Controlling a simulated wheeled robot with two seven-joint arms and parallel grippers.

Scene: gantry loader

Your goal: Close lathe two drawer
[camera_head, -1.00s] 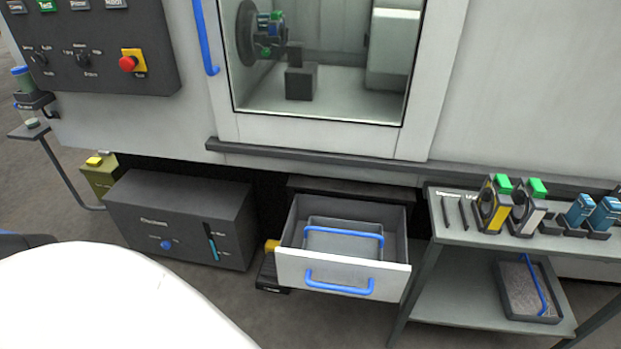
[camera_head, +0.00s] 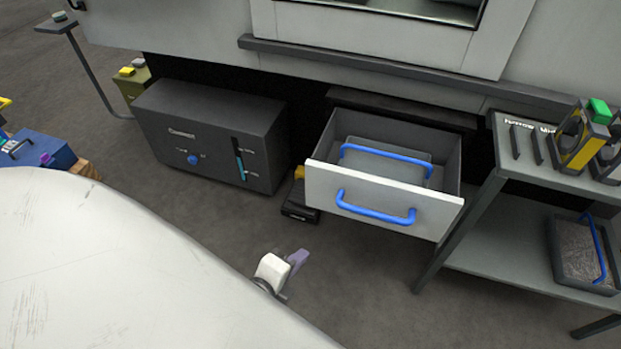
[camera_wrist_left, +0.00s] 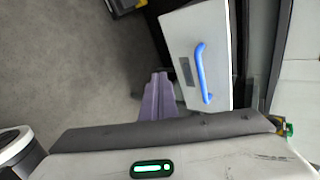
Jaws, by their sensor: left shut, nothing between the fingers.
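The lathe drawer (camera_head: 385,196) stands pulled out under the machine in the head view, with a white front and a blue bar handle (camera_head: 375,209). A grey tray (camera_head: 388,160) with its own blue handle lies inside it. My left gripper (camera_head: 298,259) is in front of the drawer and to its left, apart from it, shut and empty. In the left wrist view the purple fingers (camera_wrist_left: 158,98) are together beside the white drawer front (camera_wrist_left: 197,60), whose blue handle (camera_wrist_left: 202,72) is not held; whether they touch the front cannot be told. My right gripper is out of view.
A dark coolant box (camera_head: 208,135) stands left of the drawer, with a black pedal (camera_head: 300,205) between. A grey shelf cart (camera_head: 510,228) stands close on the right, carrying tools and a lower tray (camera_head: 585,258). Open floor lies in front.

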